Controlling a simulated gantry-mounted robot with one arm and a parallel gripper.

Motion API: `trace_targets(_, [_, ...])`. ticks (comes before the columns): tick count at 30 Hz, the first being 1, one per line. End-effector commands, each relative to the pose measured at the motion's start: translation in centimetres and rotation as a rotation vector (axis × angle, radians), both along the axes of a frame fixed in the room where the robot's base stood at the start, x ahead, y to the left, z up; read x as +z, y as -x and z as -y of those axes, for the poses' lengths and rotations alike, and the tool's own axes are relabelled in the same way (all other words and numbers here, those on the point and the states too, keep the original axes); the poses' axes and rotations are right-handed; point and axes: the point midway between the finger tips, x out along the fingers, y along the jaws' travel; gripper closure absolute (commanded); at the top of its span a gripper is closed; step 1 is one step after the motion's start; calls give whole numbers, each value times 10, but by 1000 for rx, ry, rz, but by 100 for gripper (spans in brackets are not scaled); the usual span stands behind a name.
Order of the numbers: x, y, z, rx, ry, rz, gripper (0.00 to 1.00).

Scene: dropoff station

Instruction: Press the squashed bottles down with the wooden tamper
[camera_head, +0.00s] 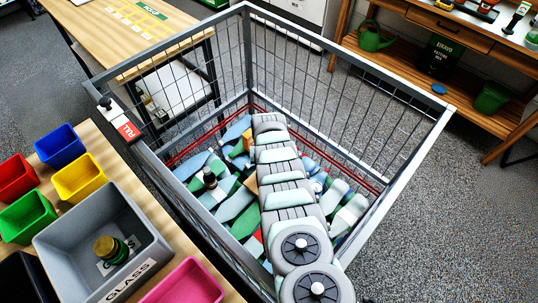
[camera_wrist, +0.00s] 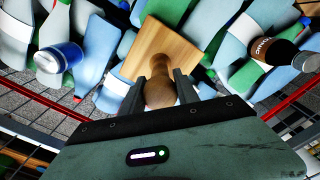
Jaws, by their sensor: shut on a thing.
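The wooden tamper has a square light-wood plate (camera_wrist: 160,52) and a rounded darker handle (camera_wrist: 159,92). My gripper (camera_wrist: 159,82) is shut on the handle in the wrist view. The plate is over the squashed bottles (camera_wrist: 90,50); I cannot tell whether it touches them. In the head view the squashed bottles (camera_head: 233,205) lie in a heap low in the wire cage (camera_head: 168,152). They are blue, green and white. My arm hides the middle of the heap and my gripper; a bit of the tamper plate (camera_head: 251,187) shows beside it.
A red line (camera_head: 200,147) runs around the cage wall, near the heap's top. A dark-brown bottle (camera_wrist: 275,52) and a blue can (camera_wrist: 60,56) lie in the heap. Left of the cage, a table holds colored bins and a grey GLASS bin (camera_head: 75,243).

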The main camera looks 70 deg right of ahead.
Motion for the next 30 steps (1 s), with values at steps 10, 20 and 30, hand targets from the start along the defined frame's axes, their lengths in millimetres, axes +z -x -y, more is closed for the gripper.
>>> trace_targets(10, [-53,12,-18,4,-29,-26,100])
trace_targets(20, [-15,11,-18,5,-28,-26,100])
trace_targets(30, [9,7,-13,5,-20,-18,100])
